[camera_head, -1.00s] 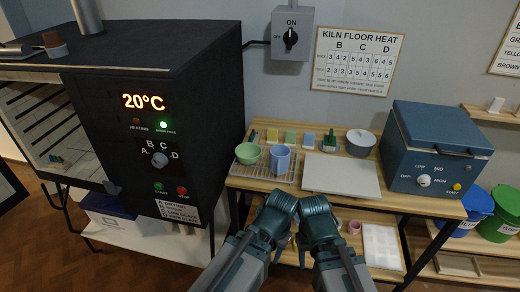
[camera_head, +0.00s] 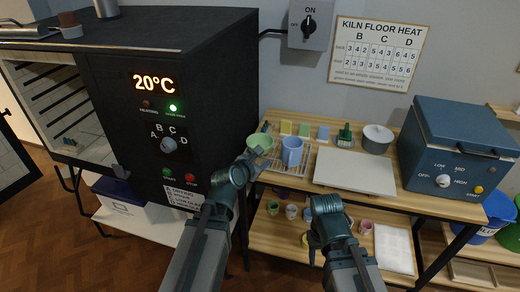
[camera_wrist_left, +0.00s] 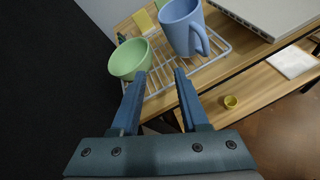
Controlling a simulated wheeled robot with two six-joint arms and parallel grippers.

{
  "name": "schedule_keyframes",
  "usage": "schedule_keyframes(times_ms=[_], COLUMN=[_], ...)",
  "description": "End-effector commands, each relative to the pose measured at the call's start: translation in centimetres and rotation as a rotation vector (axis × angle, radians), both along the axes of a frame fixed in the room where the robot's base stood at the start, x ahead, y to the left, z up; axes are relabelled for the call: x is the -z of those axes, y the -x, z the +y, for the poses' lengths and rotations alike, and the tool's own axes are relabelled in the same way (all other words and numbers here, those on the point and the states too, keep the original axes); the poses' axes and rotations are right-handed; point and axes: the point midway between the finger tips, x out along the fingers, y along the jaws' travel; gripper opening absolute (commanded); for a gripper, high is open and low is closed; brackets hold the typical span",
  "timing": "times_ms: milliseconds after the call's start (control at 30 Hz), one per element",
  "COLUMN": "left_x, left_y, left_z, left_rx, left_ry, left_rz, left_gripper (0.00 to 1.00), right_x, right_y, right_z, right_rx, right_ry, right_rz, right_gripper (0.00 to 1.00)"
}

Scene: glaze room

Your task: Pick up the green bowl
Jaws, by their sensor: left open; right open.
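The green bowl (camera_head: 262,141) sits on a white wire rack at the left end of the wooden table. It also shows in the left wrist view (camera_wrist_left: 130,60), upright, just beyond my left finger. My left gripper (camera_head: 254,157) is open and empty at the near side of the bowl. In the left wrist view its fingertips (camera_wrist_left: 160,78) point toward the gap between the bowl and the blue mug (camera_wrist_left: 182,26), with nothing between them. My right gripper (camera_head: 313,247) is low in front of the table, open, its fingers mostly hidden by the arm.
The blue mug (camera_head: 292,150) stands on the wire rack (camera_wrist_left: 160,70) close to the bowl's right. The black kiln (camera_head: 190,100) rises close on the left. Small cups stand on the lower shelf.

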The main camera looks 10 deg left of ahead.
Motion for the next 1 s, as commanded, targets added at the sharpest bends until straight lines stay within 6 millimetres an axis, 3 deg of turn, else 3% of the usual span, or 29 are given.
schedule_keyframes(times_ms=[133,433,833,1000], left_x=[-0.7,-0.5,2.2,2.5], left_y=[-0.5,-1.3,-7.5,-8.5], left_z=[1.4,1.5,0.6,0.4], left_rx=[-0.080,-0.091,-0.088,-0.090], left_ry=[0.105,0.123,0.122,0.121], left_rz=[-0.028,-0.032,-0.030,-0.031], left_gripper=[0.45,0.45,0.45,0.45], right_x=[0.2,0.5,3.2,3.5], right_y=[0.0,0.0,0.0,0.0], right_z=[0.0,0.0,0.0,0.0], right_rx=[0.000,0.000,0.000,0.000], right_ry=[0.000,0.000,0.000,0.000], right_rz=[0.000,0.000,0.000,0.000], right_gripper=[0.50,0.50,0.50,0.50])
